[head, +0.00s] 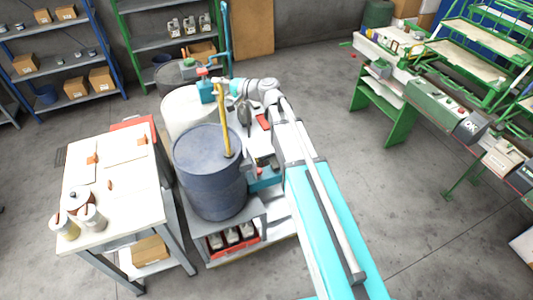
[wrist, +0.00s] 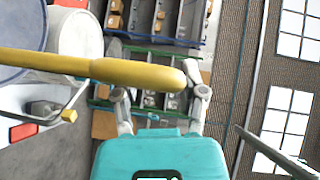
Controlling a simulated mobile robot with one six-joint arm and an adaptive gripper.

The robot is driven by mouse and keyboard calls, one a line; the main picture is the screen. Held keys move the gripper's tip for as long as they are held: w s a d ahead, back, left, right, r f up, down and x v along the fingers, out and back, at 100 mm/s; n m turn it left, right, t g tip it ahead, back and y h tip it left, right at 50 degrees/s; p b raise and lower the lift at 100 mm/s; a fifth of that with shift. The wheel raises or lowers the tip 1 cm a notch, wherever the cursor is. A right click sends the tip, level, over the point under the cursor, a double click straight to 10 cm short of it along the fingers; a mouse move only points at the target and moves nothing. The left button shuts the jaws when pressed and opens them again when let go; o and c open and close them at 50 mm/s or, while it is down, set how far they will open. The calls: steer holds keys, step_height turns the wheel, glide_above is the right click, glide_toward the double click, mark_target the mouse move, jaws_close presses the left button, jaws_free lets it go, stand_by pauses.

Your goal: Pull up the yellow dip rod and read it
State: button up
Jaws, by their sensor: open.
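The yellow dip rod (head: 224,120) stands upright out of the top of the blue drum (head: 208,175); its lower part is hidden inside. My gripper (head: 221,81) is at the rod's upper end, with its wrist to the right. In the wrist view, the rod (wrist: 95,68) runs in from the left and its rounded end lies across the space at the fingers. My gripper (wrist: 160,92) shows there with its two fingers apart. I cannot tell whether a finger touches the rod. Any markings on the rod are not readable.
A white drum (head: 188,110) and a dark drum (head: 172,76) stand behind the blue drum. A white-topped table (head: 125,185) with jars is on the left. Green workbenches (head: 378,105) are on the right. Open floor (head: 400,210) lies at right.

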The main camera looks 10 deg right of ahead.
steer(key=p+v, duration=0.2)
steer(key=v, duration=1.2)
steer(key=s+d+f+n+g+h+b, duration=0.1)
steer(key=s+f+n+g+h+b, duration=0.1)
steer(key=f, duration=0.7)
steer(key=s+d+f+n+g+h+b, duration=0.1)
steer(key=s+f+g+h+b, duration=0.2)
steer(key=s+f, duration=0.6)
steer(key=shift+d+f+n+g+h, duration=0.35)
steer(key=shift+d+n+g+h, duration=0.05)
steer(key=shift+h, duration=1)
steer(key=s+d+f+g+h+b, duration=0.2)
steer(key=s+d+f+h+b, duration=0.1)
steer(key=s+d+f+h, duration=0.3)
steer(key=shift+s+d+n, duration=0.3)
steer(key=shift+s+d, duration=0.65)
steer(key=shift+d, duration=0.05)
steer(key=shift+a, duration=0.1)
